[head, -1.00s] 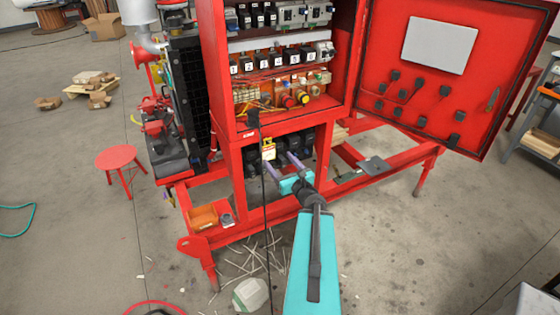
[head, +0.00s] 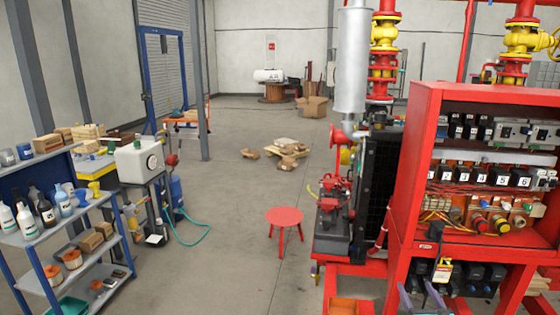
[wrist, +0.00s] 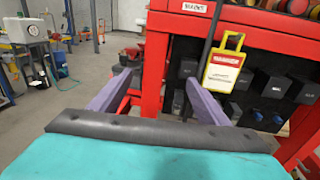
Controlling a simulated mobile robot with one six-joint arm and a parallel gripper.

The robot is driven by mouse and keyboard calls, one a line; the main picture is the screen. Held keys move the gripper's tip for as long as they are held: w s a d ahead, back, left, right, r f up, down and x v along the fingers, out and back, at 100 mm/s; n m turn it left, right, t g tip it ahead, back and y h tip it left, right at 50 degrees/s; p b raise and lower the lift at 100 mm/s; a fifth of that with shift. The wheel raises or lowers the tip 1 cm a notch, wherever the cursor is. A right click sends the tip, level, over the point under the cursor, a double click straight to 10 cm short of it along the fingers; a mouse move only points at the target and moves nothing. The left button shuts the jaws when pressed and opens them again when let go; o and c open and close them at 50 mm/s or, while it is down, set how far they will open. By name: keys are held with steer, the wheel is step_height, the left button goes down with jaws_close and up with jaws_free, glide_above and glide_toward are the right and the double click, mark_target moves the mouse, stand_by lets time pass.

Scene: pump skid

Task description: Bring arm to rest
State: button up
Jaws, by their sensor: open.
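My gripper (wrist: 157,80) is open in the wrist view, its two purple fingers apart. I see nothing held between them. The fingers point at the lower part of the red pump skid frame (wrist: 225,27). A yellow tag with a red danger label (wrist: 224,62) hangs just beyond the right finger, beside a dark cable. In the head view only the tips of my gripper (head: 420,297) show at the bottom edge, below the red cabinet (head: 413,150). The rest of my arm is out of that view.
Dark boxes (wrist: 268,90) sit behind the tag in the frame. A red stool (head: 285,218) stands left of the skid. A shelf of bottles and jars (head: 75,235) is at the left. Cardboard pieces (head: 285,150) lie farther back.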

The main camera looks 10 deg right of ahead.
steer(key=w+a+f+n+g+y+b, duration=0.1)
steer(key=w+a+f+n+y, duration=0.1)
steer(key=a+f, duration=0.45)
steer(key=w+a+f+n+y+b, duration=0.1)
steer(key=w+a+f+n+y, duration=0.15)
steer(key=a, duration=0.65)
steer(key=w+a+f+n+g+y+b, duration=0.1)
steer(key=w+a+f+n+y+b, duration=0.15)
steer(key=a+f, duration=0.4)
steer(key=s+a+f+n+g+y+b, duration=0.1)
steer(key=s+a+f+n+g+y, duration=0.15)
steer(key=a+f, duration=0.4)
steer(key=s+a+f+n+g+y+b, duration=0.1)
steer(key=s+a+f+n+g, duration=0.2)
steer(key=a, duration=0.7)
steer(key=s+a+f+n+g+y, duration=0.25)
steer(key=a+f+n, duration=0.2)
steer(key=a, duration=0.35)
steer(key=s+a+f+n+g+h+b, duration=0.1)
steer(key=s+a+f+n+g, duration=0.35)
steer(key=s+f, duration=0.35)
steer(key=s+a+f+n+g+h+b, duration=0.15)
steer(key=s+a+f+n+g, duration=0.35)
steer(key=s, duration=0.6)
steer(key=s+d+f+n+g+h, duration=0.3)
steer(key=s+d+n+h, duration=0.3)
steer(key=s+d+n, duration=0.5)
steer(key=d+f+n, duration=0.1)
steer(key=d, duration=0.2)
steer(key=shift+d, duration=0.15)
